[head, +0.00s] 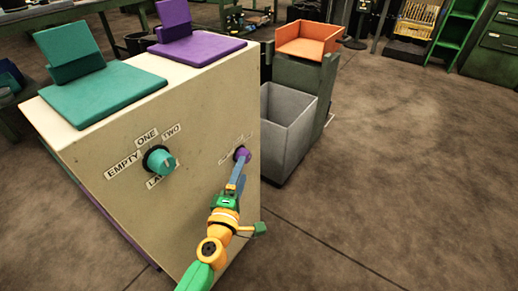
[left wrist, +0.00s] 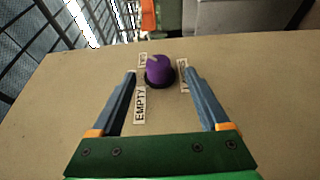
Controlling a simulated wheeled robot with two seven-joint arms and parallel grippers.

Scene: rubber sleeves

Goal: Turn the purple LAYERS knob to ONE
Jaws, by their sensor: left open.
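The purple knob (head: 242,153) sits on the light front panel of the box, toward its right edge. In the left wrist view the purple knob (left wrist: 159,69) is round, with a pale pointer mark near its upper left, toward a small label (left wrist: 143,60) too small to read. My left gripper (head: 239,166) is at the knob and partly covers it and its labels in the head view. In the wrist view my left gripper (left wrist: 160,72) is open, one finger on each side of the knob, with gaps visible. An EMPTY label (left wrist: 140,105) lies below left. My right gripper is not in view.
A teal knob (head: 160,160) with EMPTY, ONE and TWO labels is left on the same panel. Teal (head: 103,92) and purple (head: 197,49) plates lie on top. A grey bin (head: 287,125) and orange tray (head: 309,42) stand behind right. The floor at right is clear.

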